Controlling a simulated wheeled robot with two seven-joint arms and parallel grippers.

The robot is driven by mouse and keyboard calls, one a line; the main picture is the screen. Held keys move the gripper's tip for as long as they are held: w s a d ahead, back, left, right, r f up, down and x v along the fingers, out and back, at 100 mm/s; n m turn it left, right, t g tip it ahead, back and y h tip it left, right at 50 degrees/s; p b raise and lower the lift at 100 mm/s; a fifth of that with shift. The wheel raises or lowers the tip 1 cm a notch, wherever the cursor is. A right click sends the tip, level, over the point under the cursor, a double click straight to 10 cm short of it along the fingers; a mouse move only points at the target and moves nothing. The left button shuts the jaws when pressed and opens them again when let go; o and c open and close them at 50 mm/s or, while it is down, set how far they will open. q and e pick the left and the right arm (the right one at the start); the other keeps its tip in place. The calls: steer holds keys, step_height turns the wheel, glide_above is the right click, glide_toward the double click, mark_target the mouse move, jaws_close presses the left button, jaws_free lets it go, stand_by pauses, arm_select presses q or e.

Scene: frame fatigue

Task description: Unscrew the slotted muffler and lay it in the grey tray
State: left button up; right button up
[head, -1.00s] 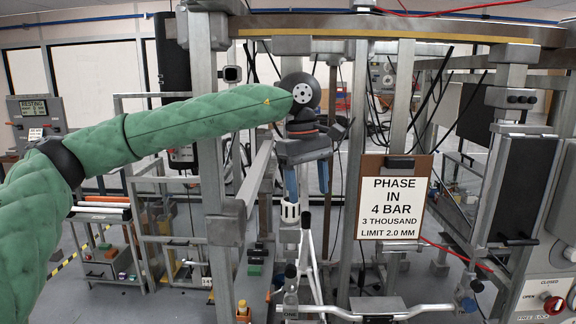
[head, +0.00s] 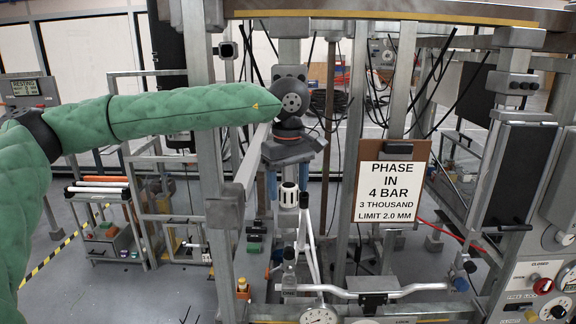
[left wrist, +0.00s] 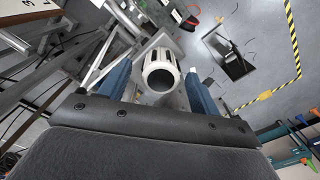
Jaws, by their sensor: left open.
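The slotted muffler (head: 289,196) is a pale cylinder with dark slots, upright on top of a fitting in the middle of the head view. In the left wrist view the muffler (left wrist: 160,72) shows end-on between the fingers. My left gripper (head: 287,186) points down from above with its two blue fingers apart, close above or around the top of the muffler. The left gripper (left wrist: 157,70) is open, and I see no clear contact with the muffler. I cannot make out the grey tray with certainty. My right gripper is not in view.
A metal frame with uprights (head: 207,160) and a top beam (head: 390,17) surrounds the work spot. A sign (head: 391,190) hangs to the right. A curved silver handlebar (head: 410,289) and a round dial (head: 318,315) lie low in front. A cart (head: 105,241) stands at the left.

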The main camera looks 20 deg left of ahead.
arm_select(q)
steer(key=shift+f, duration=0.55)
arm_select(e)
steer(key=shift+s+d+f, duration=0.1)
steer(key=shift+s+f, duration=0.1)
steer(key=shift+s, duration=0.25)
